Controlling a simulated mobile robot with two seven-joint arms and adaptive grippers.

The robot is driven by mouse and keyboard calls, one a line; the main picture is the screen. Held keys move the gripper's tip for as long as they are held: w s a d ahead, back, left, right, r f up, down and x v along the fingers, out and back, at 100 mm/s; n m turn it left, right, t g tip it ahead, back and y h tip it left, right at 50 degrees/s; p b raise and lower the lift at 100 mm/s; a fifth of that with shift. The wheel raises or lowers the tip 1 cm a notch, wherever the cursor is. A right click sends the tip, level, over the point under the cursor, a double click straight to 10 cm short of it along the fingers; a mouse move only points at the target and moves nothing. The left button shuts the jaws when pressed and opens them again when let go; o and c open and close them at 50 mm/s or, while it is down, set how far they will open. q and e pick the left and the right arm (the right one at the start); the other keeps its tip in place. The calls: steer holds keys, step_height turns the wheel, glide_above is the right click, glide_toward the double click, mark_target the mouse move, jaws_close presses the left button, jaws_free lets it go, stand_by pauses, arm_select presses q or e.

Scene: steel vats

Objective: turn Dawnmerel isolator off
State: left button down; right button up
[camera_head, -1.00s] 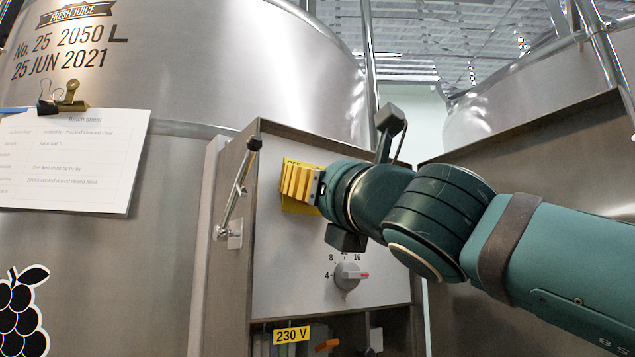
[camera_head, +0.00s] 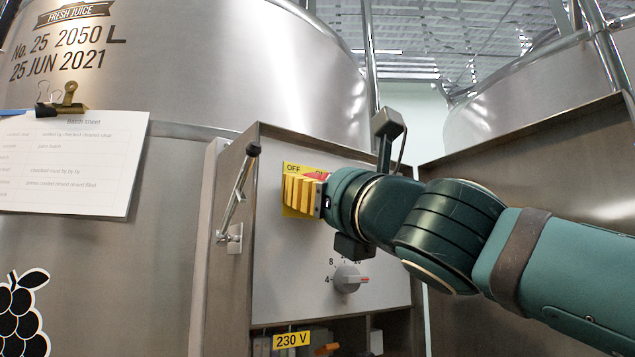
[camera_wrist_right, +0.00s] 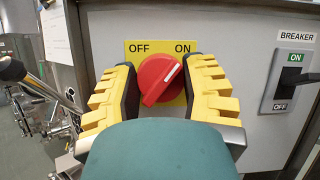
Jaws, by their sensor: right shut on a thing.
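The isolator is a red rotary knob (camera_wrist_right: 160,80) on a yellow plate (camera_wrist_right: 133,57) marked OFF at left and ON at right. In the right wrist view its white mark points up and right, towards ON. My right gripper (camera_wrist_right: 162,88) has its yellow fingers on either side of the knob and is shut on it; the exact contact is hard to see. In the head view the right gripper (camera_head: 304,193) covers most of the plate (camera_head: 292,168), and a bit of red knob (camera_head: 317,176) shows above the fingers. My left gripper is not in view. No Dawnmerel name is readable.
The panel carries a grey dial (camera_head: 347,278) below the gripper and a lever handle (camera_head: 238,195) at its left edge. A breaker switch (camera_wrist_right: 289,80) is right of the isolator. A steel vat (camera_head: 170,200) with a batch sheet (camera_head: 70,165) stands at left.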

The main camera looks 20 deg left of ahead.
steer(key=shift+s+r+n, duration=0.1)
steer(key=shift+n, duration=0.4)
steer(key=shift+n+g+y+p, duration=0.3)
steer(key=shift+n+g+p, duration=0.15)
steer(key=shift+n, duration=0.25)
steer(key=n+g+p, duration=0.1)
steer(key=n, duration=0.2)
steer(key=shift+g+y, duration=0.25)
steer(key=shift+y, duration=0.15)
steer(key=n+g+p, duration=0.1)
steer(key=n, duration=0.2)
steer(key=n+g+p, duration=0.1)
steer(key=n+g, duration=0.1)
steer(key=n, duration=0.1)
steer(key=shift+y, duration=0.4)
steer(key=n+g+p, duration=0.1)
steer(key=n, duration=0.2)
steer(key=n+g+p, duration=0.1)
steer(key=n+g, duration=0.1)
steer(key=n, duration=0.1)
steer(key=shift+n+h, duration=0.3)
steer(key=shift+n, duration=0.1)
steer(key=shift+n+g+h+p, duration=0.4)
steer(key=shift+n+p, duration=0.3)
steer(key=shift+n, duration=0.7)
steer(key=shift+f+n, duration=0.25)
steer(key=shift+n, duration=0.05)
steer(key=o, duration=1.2)
steer(key=shift+a, duration=0.1)
